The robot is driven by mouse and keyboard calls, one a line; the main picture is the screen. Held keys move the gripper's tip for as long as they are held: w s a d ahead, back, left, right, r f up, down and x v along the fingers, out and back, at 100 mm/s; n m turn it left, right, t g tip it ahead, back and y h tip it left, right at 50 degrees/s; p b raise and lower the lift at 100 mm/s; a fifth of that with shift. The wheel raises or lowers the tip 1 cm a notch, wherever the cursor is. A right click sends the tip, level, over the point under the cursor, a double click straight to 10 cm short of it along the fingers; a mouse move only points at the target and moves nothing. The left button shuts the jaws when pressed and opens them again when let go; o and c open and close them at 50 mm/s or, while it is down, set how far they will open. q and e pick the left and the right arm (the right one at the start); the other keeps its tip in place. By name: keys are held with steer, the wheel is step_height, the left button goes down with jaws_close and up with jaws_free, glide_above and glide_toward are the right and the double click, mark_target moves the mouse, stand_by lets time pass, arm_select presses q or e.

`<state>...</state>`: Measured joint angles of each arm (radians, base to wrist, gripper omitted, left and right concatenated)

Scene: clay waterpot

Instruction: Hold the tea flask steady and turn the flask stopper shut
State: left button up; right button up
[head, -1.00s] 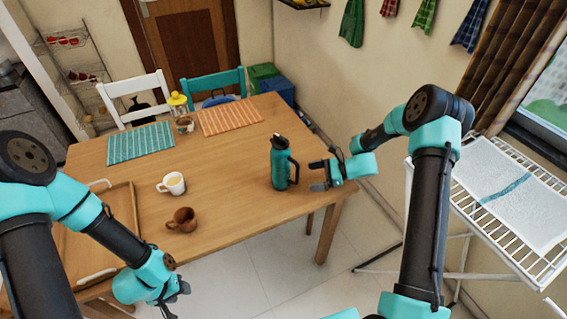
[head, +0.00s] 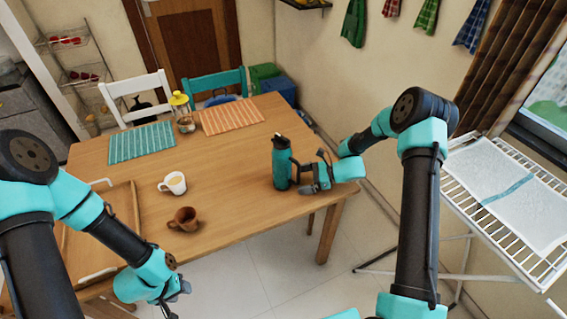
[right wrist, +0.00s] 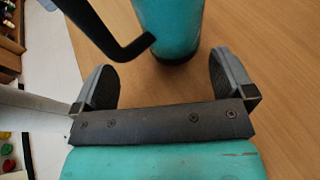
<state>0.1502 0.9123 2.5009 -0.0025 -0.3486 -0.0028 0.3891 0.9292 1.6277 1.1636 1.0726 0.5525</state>
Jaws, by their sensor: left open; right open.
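The tea flask (head: 280,165) is teal with a black handle and stands upright near the right edge of the wooden table. Its dark flask stopper (head: 279,139) sits at the top. My right gripper (head: 301,179) is open beside the flask's handle side. In the right wrist view the flask's lower body (right wrist: 172,25) and black handle (right wrist: 125,48) show ahead of the open fingers (right wrist: 164,82); the fingers do not close on either. My left gripper (head: 181,291) is open and empty, low in front of the table, far from the flask.
A white cup (head: 173,183) and a brown mug (head: 184,219) stand left of the flask. A wooden tray (head: 127,226) lies at the table's left. Placemats (head: 230,115) lie at the back. A drying rack (head: 520,240) stands at right. The table between mug and flask is clear.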

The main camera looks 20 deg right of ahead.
mark_target(290, 187)
steer(key=shift+x, duration=2.65)
